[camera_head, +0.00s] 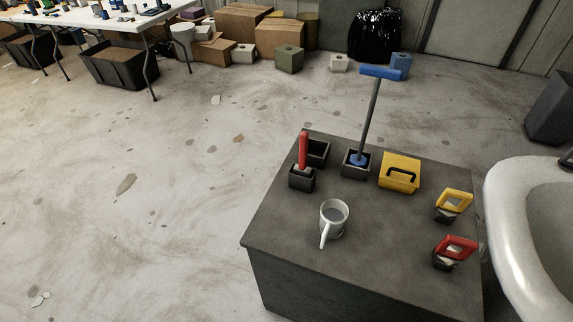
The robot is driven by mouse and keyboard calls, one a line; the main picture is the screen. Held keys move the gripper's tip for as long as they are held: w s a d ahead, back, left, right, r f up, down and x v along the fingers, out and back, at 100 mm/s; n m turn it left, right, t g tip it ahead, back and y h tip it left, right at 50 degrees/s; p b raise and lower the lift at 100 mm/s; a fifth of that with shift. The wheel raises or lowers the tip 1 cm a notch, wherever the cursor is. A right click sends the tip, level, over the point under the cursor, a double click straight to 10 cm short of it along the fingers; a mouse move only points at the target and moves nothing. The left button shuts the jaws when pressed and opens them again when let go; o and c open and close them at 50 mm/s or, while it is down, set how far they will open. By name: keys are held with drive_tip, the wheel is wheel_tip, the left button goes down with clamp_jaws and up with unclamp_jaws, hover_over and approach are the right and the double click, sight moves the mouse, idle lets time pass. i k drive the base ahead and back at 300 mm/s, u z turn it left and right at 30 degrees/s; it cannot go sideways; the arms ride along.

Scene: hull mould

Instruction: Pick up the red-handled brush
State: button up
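A red upright handle (303,149), which looks like the red-handled brush, stands in a small dark square holder (302,180) at the back left of the grey block-like table (385,262). A little pale material shows at its base; the rest of its lower end is hidden in the holder. Another red item (456,246), with a loop-shaped handle and a pale part below, sits in a dark holder at the table's right front. My gripper is not in this view.
An empty-looking dark box adjoins the red handle's holder. A tall blue T-handled tool (374,105), yellow box (400,172), yellow loop-handled item (454,201) and white mug (334,217) share the table. A white basin (507,215) stands close right. Floor at left is mostly clear.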

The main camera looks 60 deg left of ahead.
sight(301, 170)
drive_tip(key=u, duration=3.05)
drive_tip(key=k, duration=1.45)
drive_tip(key=z, duration=0.65)
drive_tip(key=i, duration=1.1)
